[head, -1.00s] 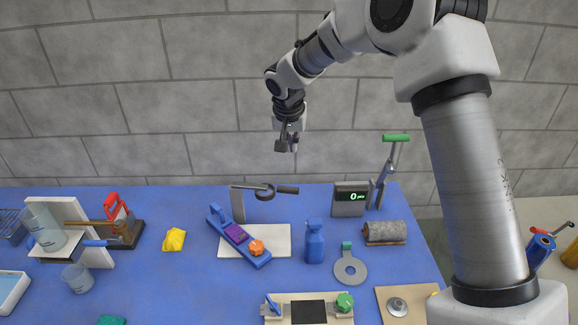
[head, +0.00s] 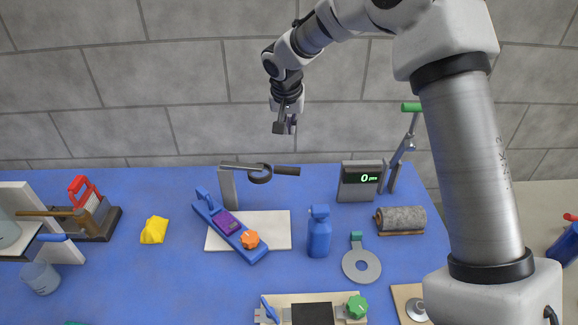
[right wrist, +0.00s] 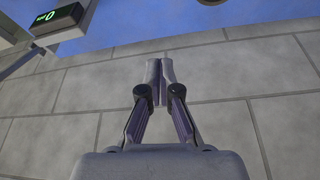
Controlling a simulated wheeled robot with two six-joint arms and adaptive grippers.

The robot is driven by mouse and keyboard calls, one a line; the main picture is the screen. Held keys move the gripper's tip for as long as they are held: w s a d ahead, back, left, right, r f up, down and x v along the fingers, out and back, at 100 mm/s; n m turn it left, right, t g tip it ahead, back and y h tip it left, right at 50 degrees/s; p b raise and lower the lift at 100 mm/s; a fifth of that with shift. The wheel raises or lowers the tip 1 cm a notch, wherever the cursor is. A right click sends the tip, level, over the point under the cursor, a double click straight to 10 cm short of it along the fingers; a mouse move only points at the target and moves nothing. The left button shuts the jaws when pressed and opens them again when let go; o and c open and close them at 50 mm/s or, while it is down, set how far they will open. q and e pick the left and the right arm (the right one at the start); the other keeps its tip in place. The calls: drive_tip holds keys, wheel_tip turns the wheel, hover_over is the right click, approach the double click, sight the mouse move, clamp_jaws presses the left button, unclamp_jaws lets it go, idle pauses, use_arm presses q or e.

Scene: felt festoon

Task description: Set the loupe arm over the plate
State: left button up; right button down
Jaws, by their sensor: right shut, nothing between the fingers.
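The loupe arm has a grey post (head: 229,188) at the back of the blue table, with a bar reaching right to a dark ring (head: 260,180) and a black handle (head: 287,171). In the head view the ring shows above the back edge of the white plate (head: 278,230), not in front of its face. A blue holder with a purple block and an orange knob (head: 250,240) lies slantwise across the plate's left part. My right gripper (head: 285,128) is shut and empty, high above the loupe arm, fingers down. The right wrist view shows its fingertips (right wrist: 160,78) together. My left gripper is out of view.
A display box (head: 360,185) and a green-handled lever stand (head: 410,107) are right of the loupe.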

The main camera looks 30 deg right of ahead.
wheel_tip(320, 180, down, 10)
drive_tip(key=p, duration=0.5)
drive_tip(key=shift+s+a, duration=0.25)
drive_tip(key=shift+s, duration=0.1)
